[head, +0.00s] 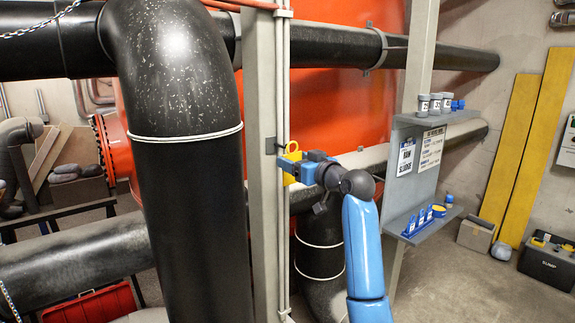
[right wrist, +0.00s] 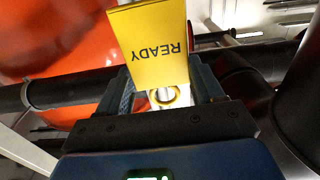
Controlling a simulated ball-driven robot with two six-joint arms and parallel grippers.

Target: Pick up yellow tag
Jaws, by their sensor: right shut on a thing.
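The yellow tag (right wrist: 150,45) fills the upper middle of the right wrist view, its word READY upside down. My right gripper (right wrist: 166,92) is shut on it, with one finger at each side of its lower end. A yellow ring shows between the fingers, below the printed face. In the head view my right gripper (head: 287,165) is beside the grey upright post, and a yellow part of the tag (head: 289,180) shows by the fingers. Whether the tag touches the post or a hook there cannot be told. My left gripper is not seen.
The grey post (head: 262,120) with thin pipes stands just left of the gripper. A thick black pipe (head: 190,180) is further left. At right, a grey panel has an upper shelf (head: 420,120) with small jars and a lower shelf (head: 425,232) with blue items.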

